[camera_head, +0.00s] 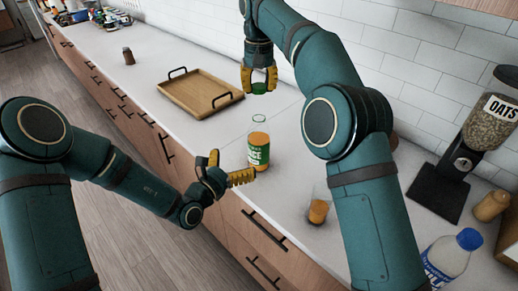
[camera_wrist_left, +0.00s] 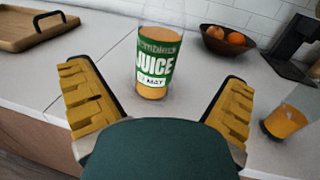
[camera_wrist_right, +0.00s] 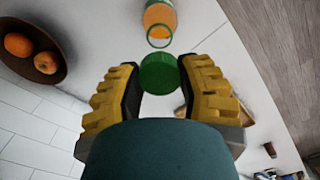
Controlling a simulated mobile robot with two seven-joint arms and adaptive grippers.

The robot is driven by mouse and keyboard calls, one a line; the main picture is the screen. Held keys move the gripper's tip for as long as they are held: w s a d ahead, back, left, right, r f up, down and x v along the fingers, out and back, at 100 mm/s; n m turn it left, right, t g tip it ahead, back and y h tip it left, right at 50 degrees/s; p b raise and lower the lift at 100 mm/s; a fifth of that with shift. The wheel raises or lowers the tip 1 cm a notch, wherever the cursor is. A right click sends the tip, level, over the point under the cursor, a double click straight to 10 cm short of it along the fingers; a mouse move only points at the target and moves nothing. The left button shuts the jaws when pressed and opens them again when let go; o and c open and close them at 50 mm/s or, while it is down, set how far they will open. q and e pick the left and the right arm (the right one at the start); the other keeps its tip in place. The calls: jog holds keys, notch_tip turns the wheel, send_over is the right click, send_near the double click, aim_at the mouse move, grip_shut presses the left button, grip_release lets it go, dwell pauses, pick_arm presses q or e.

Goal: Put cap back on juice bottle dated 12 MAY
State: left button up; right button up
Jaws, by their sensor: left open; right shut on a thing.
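The juice bottle (camera_head: 258,152) stands upright on the counter, clear with orange juice and a green label; its neck is open. The left wrist view shows the bottle (camera_wrist_left: 154,68) with "JUICE" and a white tag that seems to read 12 MAY. My left gripper (camera_head: 231,168) is open beside the bottle, which stands ahead of its spread fingers. My right gripper (camera_head: 259,78) is shut on the green cap (camera_wrist_right: 158,73), held in the air above and beyond the bottle. In the right wrist view the bottle's open mouth (camera_wrist_right: 159,36) is apart from the cap.
A glass of orange juice (camera_head: 318,211) stands near the counter's front edge, right of the bottle. A wooden tray (camera_head: 200,95) lies to the left. A fruit bowl (camera_wrist_left: 228,40) sits behind. An oats dispenser (camera_head: 480,135) and a blue-capped bottle (camera_head: 450,256) stand at the right.

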aim_at(259, 139)
pick_arm(q)
jog(key=x, duration=1.2)
jog(key=shift+s, duration=0.1)
jog(key=c, duration=1.3)
